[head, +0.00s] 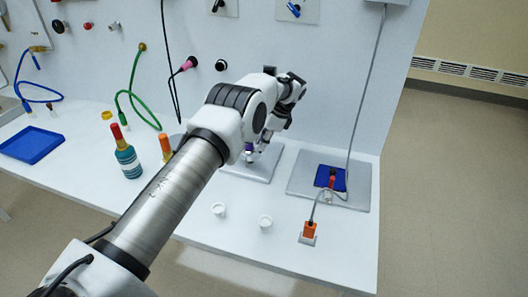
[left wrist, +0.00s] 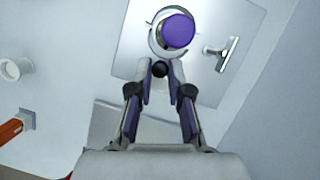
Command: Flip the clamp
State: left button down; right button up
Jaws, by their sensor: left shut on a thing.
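My left gripper (head: 258,150) reaches down over a grey metal plate (head: 262,174) on the white bench. In the left wrist view, the fingertips (left wrist: 159,70) of my left gripper are close together around a small black round knob (left wrist: 160,70), which looks like the end of the clamp's handle. Just beyond it, a round purple cap (left wrist: 178,30) sits within a pale ring on the plate (left wrist: 235,18). A T-shaped metal piece (left wrist: 222,53) is on the plate to the right. My arm hides most of the clamp in the head view. My right gripper is out of view.
Two small white cups (head: 265,222) stand in front. A teal bottle (head: 127,160) and blue tray (head: 31,144) are left.

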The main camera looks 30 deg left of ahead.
pick_arm(q)
jog(key=shift+w+a+f+n+g+b, duration=0.1)
jog(key=shift+a+f+n+g+b, duration=0.25)
jog(key=shift+n+b, duration=0.45)
jog(key=shift+r, duration=0.1)
jog(key=c, duration=1.2)
grip_release()
jog(key=shift+c, duration=0.2)
jog(key=shift+o, duration=0.7)
jog(key=shift+a, duration=0.2)
jog(key=shift+r, duration=0.1)
